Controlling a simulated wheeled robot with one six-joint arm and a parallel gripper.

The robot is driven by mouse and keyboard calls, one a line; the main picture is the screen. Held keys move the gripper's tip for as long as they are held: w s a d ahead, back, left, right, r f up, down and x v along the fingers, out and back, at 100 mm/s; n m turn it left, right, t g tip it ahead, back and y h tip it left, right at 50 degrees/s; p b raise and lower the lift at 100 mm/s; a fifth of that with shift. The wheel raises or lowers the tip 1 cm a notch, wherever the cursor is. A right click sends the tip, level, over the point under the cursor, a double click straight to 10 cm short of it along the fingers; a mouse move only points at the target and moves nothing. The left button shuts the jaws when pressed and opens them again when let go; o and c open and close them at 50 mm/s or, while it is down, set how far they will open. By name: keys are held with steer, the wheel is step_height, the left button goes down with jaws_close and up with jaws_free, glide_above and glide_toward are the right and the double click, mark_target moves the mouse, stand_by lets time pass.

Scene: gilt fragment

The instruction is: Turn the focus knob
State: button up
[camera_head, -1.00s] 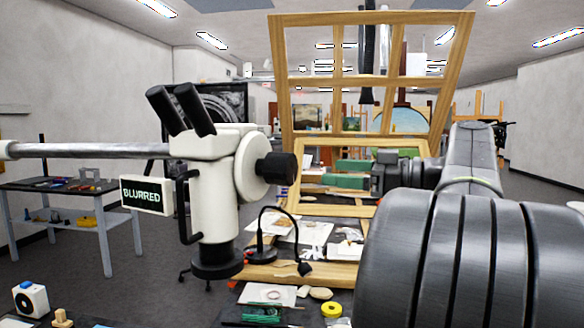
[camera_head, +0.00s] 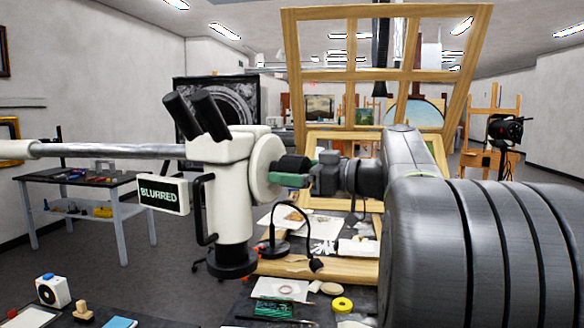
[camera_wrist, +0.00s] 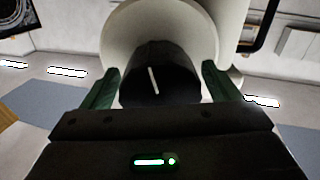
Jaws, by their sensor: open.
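The focus knob (camera_head: 293,163) is a black cylinder on the right side of the white microscope head (camera_head: 226,165). In the wrist view the knob (camera_wrist: 160,78) has a white line on its face, tilted slightly from upright. My gripper (camera_head: 291,174) is at the knob, and its green fingers (camera_wrist: 160,85) stand on either side of it. The gripper is open, with a small gap showing at each side of the knob.
A black lamp (camera_head: 275,240) with a curved neck stands below my gripper, by a wooden frame (camera_head: 385,60). The work table holds papers, a yellow tape roll (camera_head: 342,304) and small tools. A side table (camera_head: 75,178) stands at left.

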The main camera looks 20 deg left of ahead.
steer(key=shift+a, duration=0.2)
steer(key=c, duration=1)
steer(key=shift+m, duration=0.3)
steer(key=shift+m+b, duration=0.5)
steer(key=shift+m, duration=2)
